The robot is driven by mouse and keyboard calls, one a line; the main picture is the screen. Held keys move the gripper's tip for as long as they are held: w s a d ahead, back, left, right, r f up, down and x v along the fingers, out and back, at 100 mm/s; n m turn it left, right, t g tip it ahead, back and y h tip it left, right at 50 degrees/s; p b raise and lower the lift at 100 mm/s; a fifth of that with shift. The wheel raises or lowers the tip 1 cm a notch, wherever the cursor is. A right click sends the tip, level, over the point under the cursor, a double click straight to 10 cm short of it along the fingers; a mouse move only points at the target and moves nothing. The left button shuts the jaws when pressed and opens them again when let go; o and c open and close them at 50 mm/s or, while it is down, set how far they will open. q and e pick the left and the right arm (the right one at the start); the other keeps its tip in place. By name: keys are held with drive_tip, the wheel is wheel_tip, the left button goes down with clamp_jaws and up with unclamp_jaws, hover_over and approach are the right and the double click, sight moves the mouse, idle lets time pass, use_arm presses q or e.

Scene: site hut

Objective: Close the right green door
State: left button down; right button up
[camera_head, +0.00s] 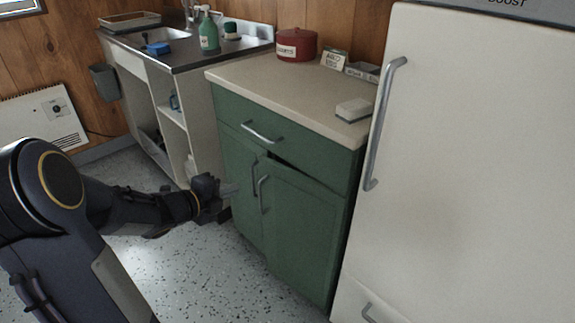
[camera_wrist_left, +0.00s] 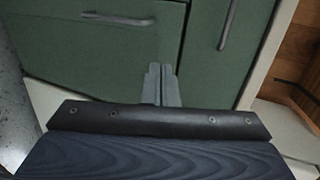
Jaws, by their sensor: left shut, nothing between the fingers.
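The right green door (camera_head: 302,235) is on the front of the green cabinet in the head view. It stands slightly ajar, with a dark gap along its top edge under the drawer. Its metal handle (camera_head: 264,195) is beside the left door's handle (camera_head: 254,178). The left green door (camera_head: 240,180) looks flush. My left gripper (camera_head: 232,190) is in front of the left door, to the left of both handles, shut and empty. In the left wrist view its fingertips (camera_wrist_left: 161,72) are together near green panels; whether they touch is unclear. My right gripper is not in view.
A closed green drawer (camera_head: 290,138) is above the doors, under a beige worktop (camera_head: 270,84). A white fridge (camera_head: 455,160) stands close on the right. A sink unit (camera_head: 135,75) with open shelves is on the left. The speckled floor in front is clear.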

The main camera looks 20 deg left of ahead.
use_arm(q)
drive_tip(key=b, duration=0.3)
approach(273, 163)
wheel_tip(273, 163, down, 4)
drive_tip(key=w, duration=0.2)
drive_tip(key=w+d, duration=0.1)
drive_tip(key=w, duration=0.1)
drive_tip(key=shift+w+d+r, duration=0.15)
drive_tip(key=shift+w+d, duration=0.25)
drive_tip(key=shift+w, duration=0.35)
drive_tip(key=w, duration=0.3)
drive_tip(key=shift+w+d, duration=0.2)
drive_tip(key=shift+d, duration=0.15)
drive_tip(key=shift+w+r, duration=0.15)
drive_tip(key=shift+r, duration=0.05)
